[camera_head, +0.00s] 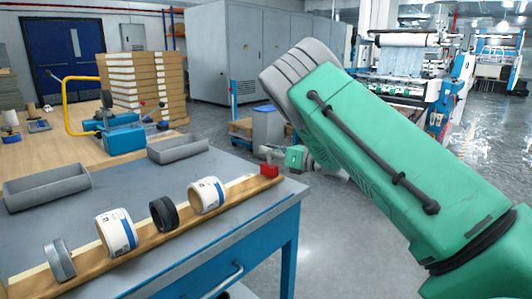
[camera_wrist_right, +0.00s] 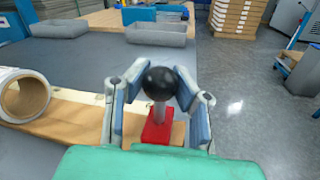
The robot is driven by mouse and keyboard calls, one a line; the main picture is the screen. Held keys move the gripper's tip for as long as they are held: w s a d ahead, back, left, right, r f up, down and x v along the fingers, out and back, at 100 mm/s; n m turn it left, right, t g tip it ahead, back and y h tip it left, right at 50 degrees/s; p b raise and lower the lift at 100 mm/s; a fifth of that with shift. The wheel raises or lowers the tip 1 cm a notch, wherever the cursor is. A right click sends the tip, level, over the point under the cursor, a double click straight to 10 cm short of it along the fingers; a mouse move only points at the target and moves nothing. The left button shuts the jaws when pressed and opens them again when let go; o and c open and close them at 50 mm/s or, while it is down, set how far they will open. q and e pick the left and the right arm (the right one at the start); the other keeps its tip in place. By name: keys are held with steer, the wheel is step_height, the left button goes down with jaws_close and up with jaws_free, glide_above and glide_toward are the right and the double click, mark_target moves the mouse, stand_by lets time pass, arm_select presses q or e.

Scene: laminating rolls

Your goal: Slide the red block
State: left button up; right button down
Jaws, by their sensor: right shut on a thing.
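The red block (camera_head: 269,171) sits at the right end of a wooden rail (camera_head: 150,238) on the grey table. In the right wrist view the red block (camera_wrist_right: 157,128) carries a grey post with a black ball knob (camera_wrist_right: 160,82) on top. My right gripper (camera_wrist_right: 158,95) has its fingers on both sides of the post and knob and is shut on the red block's handle. In the head view my right gripper (camera_head: 270,155) is small, partly behind my green arm. My left gripper is not in view.
Several rolls lie along the rail: a grey ring (camera_head: 60,261), a white roll (camera_head: 116,232), a black ring (camera_head: 163,214) and another white roll (camera_head: 206,195). Grey trays (camera_head: 50,186) stand behind them. The table's right edge is close to the block.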

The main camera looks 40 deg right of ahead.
steer(key=c, duration=1.2)
jaws_free()
steer(key=shift+f, duration=0.1)
steer(key=v, duration=1.1)
steer(key=shift+s+d, duration=0.2)
steer(key=shift+s, duration=0.3)
